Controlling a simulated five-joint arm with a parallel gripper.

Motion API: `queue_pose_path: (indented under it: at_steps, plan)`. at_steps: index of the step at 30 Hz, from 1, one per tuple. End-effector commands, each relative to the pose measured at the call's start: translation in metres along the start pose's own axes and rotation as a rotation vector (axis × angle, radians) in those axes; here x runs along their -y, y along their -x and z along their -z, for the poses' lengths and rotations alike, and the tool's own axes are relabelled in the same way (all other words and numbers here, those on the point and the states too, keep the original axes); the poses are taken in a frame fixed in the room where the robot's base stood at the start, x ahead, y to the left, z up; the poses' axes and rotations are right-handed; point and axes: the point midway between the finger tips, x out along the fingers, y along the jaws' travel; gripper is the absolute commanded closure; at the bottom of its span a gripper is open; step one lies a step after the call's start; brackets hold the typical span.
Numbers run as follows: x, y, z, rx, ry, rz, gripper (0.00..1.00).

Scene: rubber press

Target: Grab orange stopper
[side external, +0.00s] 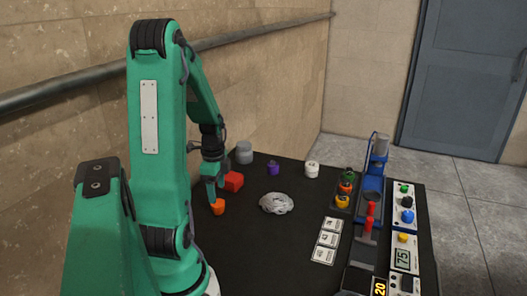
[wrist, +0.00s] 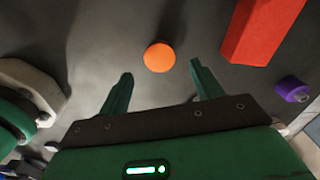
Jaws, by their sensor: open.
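The orange stopper (side external: 217,206) stands on the dark table near my arm's base in the side view. In the wrist view the orange stopper (wrist: 159,57) shows as a round orange top, ahead of and between the two fingers. My gripper (wrist: 158,82) is open and empty, its green fingers spread apart. In the side view my gripper (side external: 211,192) points down just above and beside the stopper. From these frames I cannot tell the exact height gap.
A red block (side external: 234,181) lies close behind the stopper; it also shows in the wrist view (wrist: 260,28). A purple stopper (side external: 273,167), a grey cylinder (side external: 244,152), a white pot (side external: 312,168) and a crumpled silvery piece (side external: 276,203) stand farther off. A press (side external: 372,185) is at right.

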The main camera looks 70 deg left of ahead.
Motion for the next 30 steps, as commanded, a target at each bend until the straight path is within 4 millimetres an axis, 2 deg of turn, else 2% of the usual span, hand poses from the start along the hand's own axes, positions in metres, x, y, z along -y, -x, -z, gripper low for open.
queue_pose_path:
  at_steps: [4,14,30]
  plan:
    - [-0.001,-0.010,0.000,0.000,0.000,-0.002,0.35]
    - [-0.001,-0.015,0.000,0.000,0.000,-0.001,0.35]
    - [-0.001,-0.060,-0.001,0.000,0.001,-0.002,0.35]
